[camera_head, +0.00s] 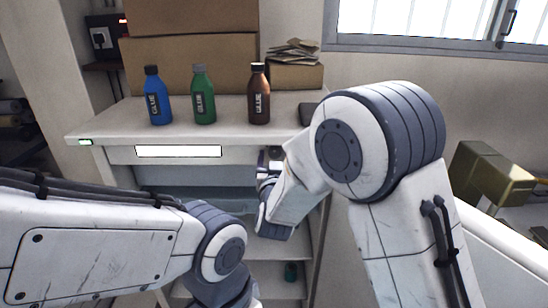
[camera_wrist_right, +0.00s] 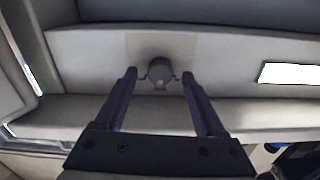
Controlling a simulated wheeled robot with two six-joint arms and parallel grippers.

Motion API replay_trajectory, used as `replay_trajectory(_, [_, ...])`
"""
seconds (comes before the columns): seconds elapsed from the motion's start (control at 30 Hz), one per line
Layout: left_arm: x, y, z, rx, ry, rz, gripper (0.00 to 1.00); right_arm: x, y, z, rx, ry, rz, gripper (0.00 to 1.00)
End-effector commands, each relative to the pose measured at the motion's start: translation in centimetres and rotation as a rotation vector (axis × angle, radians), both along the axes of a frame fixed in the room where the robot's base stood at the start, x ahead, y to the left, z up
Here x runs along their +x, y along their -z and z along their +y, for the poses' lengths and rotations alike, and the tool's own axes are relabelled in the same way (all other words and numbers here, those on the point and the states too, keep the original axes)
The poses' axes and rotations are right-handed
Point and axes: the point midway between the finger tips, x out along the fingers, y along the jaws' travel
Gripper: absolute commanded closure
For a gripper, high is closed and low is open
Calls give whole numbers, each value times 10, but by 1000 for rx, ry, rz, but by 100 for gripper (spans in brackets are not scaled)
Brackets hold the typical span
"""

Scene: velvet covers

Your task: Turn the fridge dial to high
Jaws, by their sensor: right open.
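The fridge dial (camera_wrist_right: 160,72) is a small round grey knob on a pale panel in the right wrist view. My right gripper (camera_wrist_right: 159,76) is open, with one dark finger on each side of the dial; I cannot tell whether either touches it. In the head view the right gripper (camera_head: 267,164) is at the front of the white fridge (camera_head: 112,124), right of its white label strip, largely hidden behind my right wrist. My left arm comes in from the left, low in front of the fridge, and its gripper is out of view.
On the fridge top stand a blue glue bottle (camera_head: 157,97), a green one (camera_head: 204,96) and a brown one (camera_head: 259,96). Behind them are cardboard boxes (camera_head: 190,65). The label strip (camera_head: 178,151) is on the front panel. Open shelves are below.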

Motion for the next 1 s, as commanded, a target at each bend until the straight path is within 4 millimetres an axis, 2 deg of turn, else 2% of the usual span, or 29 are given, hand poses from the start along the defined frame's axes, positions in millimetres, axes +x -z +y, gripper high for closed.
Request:
replay_trajectory(0.03, [0, 0, 0, 0, 0, 0, 50, 0, 0, 0, 0, 0, 0, 32])
replay_trajectory(0.17, [0, 0, 0, 0, 0, 0, 50, 0, 0, 0, 0, 0, 0, 82])
replay_trajectory(0.2, [0, 0, 0, 0, 0, 0, 50, 0, 0, 0, 0, 0, 0, 97])
replay_trajectory(0.23, [0, 0, 0, 0, 0, 0, 50, 0, 0, 0, 0, 0, 0, 100])
replay_trajectory(0.57, [0, 11, 0, 0, 0, 0, 50, 0, 2, 0, 40, -1, -1, 100])
replay_trajectory(0.77, [0, 35, 0, 0, 2, 0, 50, -1, 5, 0, 149, 0, -4, 100])
replay_trajectory(1.0, [0, 75, 0, 0, 4, 0, 50, -1, 7, -1, 359, -1, -6, 100])
